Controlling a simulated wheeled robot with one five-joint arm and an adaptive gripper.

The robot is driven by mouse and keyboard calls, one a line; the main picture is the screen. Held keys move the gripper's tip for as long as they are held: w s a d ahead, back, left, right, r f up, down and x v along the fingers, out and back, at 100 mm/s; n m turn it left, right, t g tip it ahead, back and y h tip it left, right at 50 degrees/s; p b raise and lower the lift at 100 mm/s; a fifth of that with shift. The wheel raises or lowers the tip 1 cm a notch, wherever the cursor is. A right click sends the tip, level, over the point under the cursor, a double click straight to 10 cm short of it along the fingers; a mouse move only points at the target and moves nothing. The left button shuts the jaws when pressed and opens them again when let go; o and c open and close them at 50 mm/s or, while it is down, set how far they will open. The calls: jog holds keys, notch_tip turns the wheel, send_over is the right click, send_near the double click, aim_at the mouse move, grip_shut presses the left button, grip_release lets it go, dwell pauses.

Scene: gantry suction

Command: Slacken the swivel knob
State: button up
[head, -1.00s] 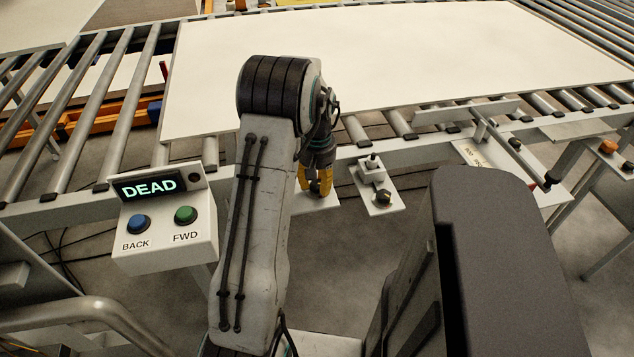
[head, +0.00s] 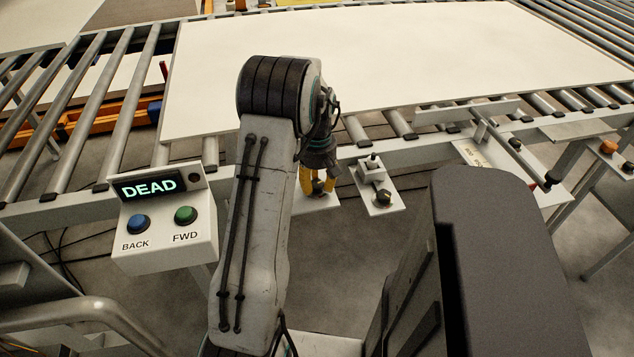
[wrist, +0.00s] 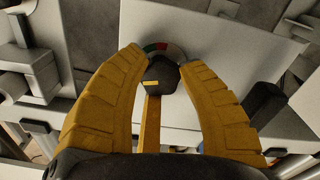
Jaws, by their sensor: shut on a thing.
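A dark, faceted knob (wrist: 160,77) with a small yellow mark sits on a pale plate (wrist: 205,113) in the wrist view. A curved red, white and green scale (wrist: 162,50) shows just behind it. My gripper (wrist: 161,66) has its two yellow fingers on either side of the knob and is shut on it. In the head view my gripper (head: 318,187) points down at the small plate on the conveyor's front side, with the knob partly hidden between the fingers. I cannot tell from the frames whether this is the swivel knob.
A second plate to the right carries another dark knob (head: 383,197) and a small toggle (head: 372,163). A control box (head: 165,235) at left reads DEAD, with blue and green buttons. A large white board (head: 420,60) lies on the conveyor rollers (head: 124,115).

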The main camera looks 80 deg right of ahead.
aim_at(318, 183)
jog(key=shift+a+f, duration=0.15)
jog(key=shift+f, duration=0.05)
jog(key=o, duration=1.2)
jog(key=shift+r, duration=0.1)
jog(key=shift+r, duration=0.55)
notch_tip(318, 183, up, 11)
dwell(0.4)
